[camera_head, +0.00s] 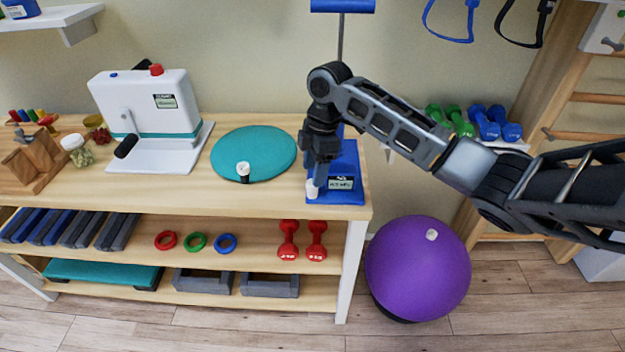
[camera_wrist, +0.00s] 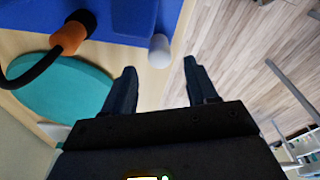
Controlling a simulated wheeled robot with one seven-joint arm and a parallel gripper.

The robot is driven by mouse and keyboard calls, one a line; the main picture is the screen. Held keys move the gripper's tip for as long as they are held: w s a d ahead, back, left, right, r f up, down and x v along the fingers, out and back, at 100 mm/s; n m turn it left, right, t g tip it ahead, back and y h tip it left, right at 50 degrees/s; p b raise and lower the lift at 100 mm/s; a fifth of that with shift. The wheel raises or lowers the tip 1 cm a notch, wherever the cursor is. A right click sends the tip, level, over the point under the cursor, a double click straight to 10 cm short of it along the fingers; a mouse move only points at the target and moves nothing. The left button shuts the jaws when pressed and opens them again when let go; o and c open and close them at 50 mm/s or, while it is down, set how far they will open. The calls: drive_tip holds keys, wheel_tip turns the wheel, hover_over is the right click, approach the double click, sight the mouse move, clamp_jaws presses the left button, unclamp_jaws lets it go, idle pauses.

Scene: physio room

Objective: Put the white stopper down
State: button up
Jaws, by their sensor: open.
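A small white stopper (camera_head: 312,188) stands at the front edge of the wooden table, by the front left corner of a blue-based device (camera_head: 345,195). The stopper shows beyond the fingertips, roughly in line with the gap. I cannot tell how far below them it is.
A white machine (camera_head: 145,105) stands further left. The table's right end is close to my gripper. A purple ball (camera_head: 415,270) rests on the floor, with a white spot on it.

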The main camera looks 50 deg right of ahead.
wheel_tip(320, 180, up, 8)
drive_tip(key=d, duration=0.1)
drive_tip(key=shift+s+b, duration=0.35)
drive_tip(key=shift+b, duration=0.1)
drive_tip(key=shift+r, duration=0.1)
drive_tip(key=w+a+f+m+t+y, duration=0.1)
drive_tip(key=w+a+f+t, duration=0.1)
drive_tip(key=a, duration=0.7)
drive_tip(key=w+a+f+m+t+y, duration=0.1)
drive_tip(key=w+a+m+t+y, duration=0.15)
drive_tip(key=a, duration=0.55)
drive_tip(key=w+a+f+m+t+y, duration=0.1)
drive_tip(key=a+f+t, duration=0.15)
drive_tip(key=a, duration=0.65)
drive_tip(key=s+a+f+m+t, duration=0.1)
drive_tip(key=s+a+m+t, duration=0.25)
drive_tip(key=a, duration=0.25)
drive_tip(key=s+f+m+t+h, duration=0.25)
drive_tip(key=s+m+h, duration=0.3)
drive_tip(key=s, duration=1.75)
drive_tip(key=s+d+r, duration=0.4)
drive_tip(key=s, duration=0.3)
drive_tip(key=s+d+r+n, duration=0.1)
drive_tip(key=s+d+r, duration=0.2)
drive_tip(key=s, duration=0.5)
drive_tip(key=shift+s+d+r+t+h, duration=0.2)
drive_tip(key=shift+d+r+t+h, duration=0.15)
drive_tip(key=shift+r, duration=0.5)
